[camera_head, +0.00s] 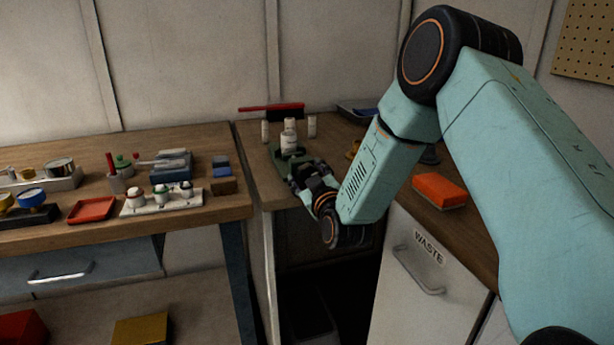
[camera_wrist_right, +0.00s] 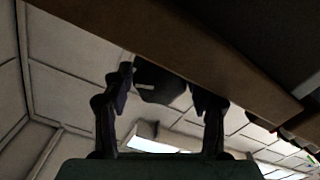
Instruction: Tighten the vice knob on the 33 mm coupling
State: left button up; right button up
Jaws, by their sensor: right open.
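My right gripper (camera_head: 297,172) is at the bench's front edge, just in front of the vice. In the right wrist view its two fingers (camera_wrist_right: 163,98) are spread apart. A dark, blunt part (camera_wrist_right: 160,88), which looks like the vice knob, shows between and beyond the fingertips. I cannot tell whether the fingers touch it. My left gripper is not in view.
The bench's wooden edge (camera_wrist_right: 240,85) crosses close to the fingers. A red-handled brush (camera_head: 285,108) lies behind the cylinders. An orange block (camera_head: 439,190) lies to the right, above the WASTE door (camera_head: 428,255). The left bench (camera_head: 150,228) holds trays and small parts.

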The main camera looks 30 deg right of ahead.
jog(key=c, duration=0.9)
jog(key=m, duration=0.9)
jog(key=shift+d, duration=0.1)
dwell(0.3)
jog(key=shift+m, duration=0.4)
jog(key=o, duration=0.9)
